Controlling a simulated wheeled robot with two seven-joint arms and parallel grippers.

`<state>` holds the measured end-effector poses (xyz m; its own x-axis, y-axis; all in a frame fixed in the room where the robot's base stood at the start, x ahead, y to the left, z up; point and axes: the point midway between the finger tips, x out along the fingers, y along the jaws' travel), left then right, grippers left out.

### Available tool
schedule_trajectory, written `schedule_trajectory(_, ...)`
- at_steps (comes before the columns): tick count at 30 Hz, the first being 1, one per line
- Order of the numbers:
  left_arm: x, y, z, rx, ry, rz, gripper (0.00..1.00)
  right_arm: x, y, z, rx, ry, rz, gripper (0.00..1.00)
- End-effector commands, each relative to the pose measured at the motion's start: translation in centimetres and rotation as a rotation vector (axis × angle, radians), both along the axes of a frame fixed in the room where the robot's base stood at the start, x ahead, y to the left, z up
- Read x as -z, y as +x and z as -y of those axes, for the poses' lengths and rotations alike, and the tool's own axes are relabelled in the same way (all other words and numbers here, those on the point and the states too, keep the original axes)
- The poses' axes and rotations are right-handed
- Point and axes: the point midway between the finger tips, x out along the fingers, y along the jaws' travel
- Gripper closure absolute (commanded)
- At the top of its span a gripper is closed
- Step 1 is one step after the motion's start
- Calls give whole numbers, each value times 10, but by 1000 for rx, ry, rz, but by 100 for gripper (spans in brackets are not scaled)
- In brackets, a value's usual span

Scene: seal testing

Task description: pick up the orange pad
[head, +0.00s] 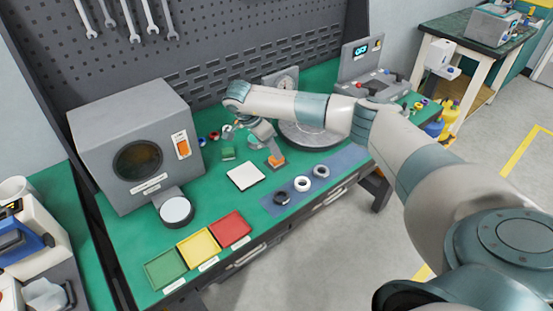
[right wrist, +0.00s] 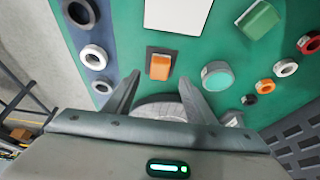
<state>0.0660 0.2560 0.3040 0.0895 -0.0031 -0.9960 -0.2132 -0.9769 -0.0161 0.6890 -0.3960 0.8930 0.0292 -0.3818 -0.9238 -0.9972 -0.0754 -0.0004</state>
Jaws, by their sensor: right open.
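The orange pad (head: 276,161) lies on the green bench, on a small dark square, right of a white square plate (head: 246,176). In the right wrist view the orange pad (right wrist: 160,66) shows just beyond and between my fingertips. My right gripper (head: 272,150) points down over the pad from behind. Its fingers (right wrist: 160,80) are open, one to each side of the pad's line, with nothing held. I cannot tell the exact height above the pad. My left gripper is not in view.
A green block (head: 228,153) and several small rings stand left of the gripper. Rings lie on a blue strip (head: 332,166) at the front right. Green, yellow and red trays (head: 232,228) line the front edge. A grey box machine (head: 137,140) stands at left.

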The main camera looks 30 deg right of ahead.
Motion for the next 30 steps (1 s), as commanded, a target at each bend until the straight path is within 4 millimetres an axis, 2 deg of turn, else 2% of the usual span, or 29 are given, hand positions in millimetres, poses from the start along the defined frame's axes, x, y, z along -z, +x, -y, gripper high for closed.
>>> schedule_trajectory(10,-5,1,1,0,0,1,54,3,0,2,1,0,-2,50)
schedule_trajectory(17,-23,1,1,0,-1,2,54,24,-1,14,2,1,-5,50)
schedule_trajectory(21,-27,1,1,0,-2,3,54,40,1,20,1,1,-3,50)
schedule_trajectory(30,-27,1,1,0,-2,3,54,47,1,22,0,1,0,50)
